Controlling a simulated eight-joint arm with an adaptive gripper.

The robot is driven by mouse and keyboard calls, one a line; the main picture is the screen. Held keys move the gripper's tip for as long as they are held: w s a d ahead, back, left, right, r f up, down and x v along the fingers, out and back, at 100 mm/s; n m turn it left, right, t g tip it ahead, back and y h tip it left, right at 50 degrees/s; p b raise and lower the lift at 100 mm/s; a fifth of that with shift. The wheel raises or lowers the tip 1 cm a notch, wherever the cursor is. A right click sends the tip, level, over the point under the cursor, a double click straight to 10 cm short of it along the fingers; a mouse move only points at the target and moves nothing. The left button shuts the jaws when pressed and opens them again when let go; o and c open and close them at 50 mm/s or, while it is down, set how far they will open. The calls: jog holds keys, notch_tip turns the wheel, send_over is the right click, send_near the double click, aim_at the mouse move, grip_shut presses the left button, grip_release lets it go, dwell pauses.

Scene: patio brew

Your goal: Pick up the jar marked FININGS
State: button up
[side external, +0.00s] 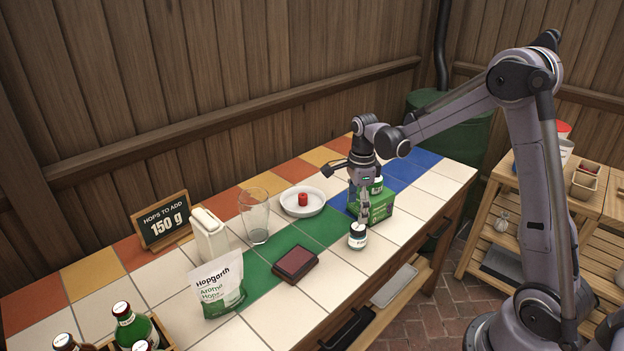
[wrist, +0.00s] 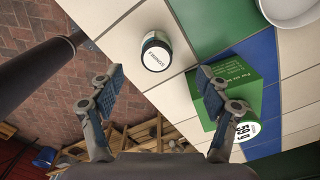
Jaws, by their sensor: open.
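The jar marked FININGS (side external: 357,237) is small, with a white top and a dark teal band, and stands upright on the tiled bench near its front edge. In the wrist view the jar (wrist: 155,53) shows its white lid, with small dark lettering upside down. My gripper (side external: 362,217) points down just above and behind the jar in the side view. In the wrist view my gripper (wrist: 158,88) is open and empty, and the jar lies beyond the gap between the fingertips. The jar is not between the fingers.
A green box (side external: 378,205) stands close beside my gripper; a white cap marked 59 (wrist: 247,130) shows by it. A dark red pad (side external: 296,263), a white dish with a red item (side external: 318,208), a glass (side external: 255,220) and a hops bag (side external: 215,287) stand leftward.

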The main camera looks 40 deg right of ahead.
aim_at(358, 226)
notch_tip(358, 226, down, 4)
jog(key=shift+r, duration=0.25)
jog(key=shift+s+d+f, duration=0.1)
jog(key=shift+s+f, duration=0.1)
jog(key=shift+f, duration=1.1)
jog(key=shift+s+d+f, duration=0.1)
jog(key=shift+s+f, duration=0.1)
jog(key=shift+f, duration=1.05)
jog(key=c, duration=1.3)
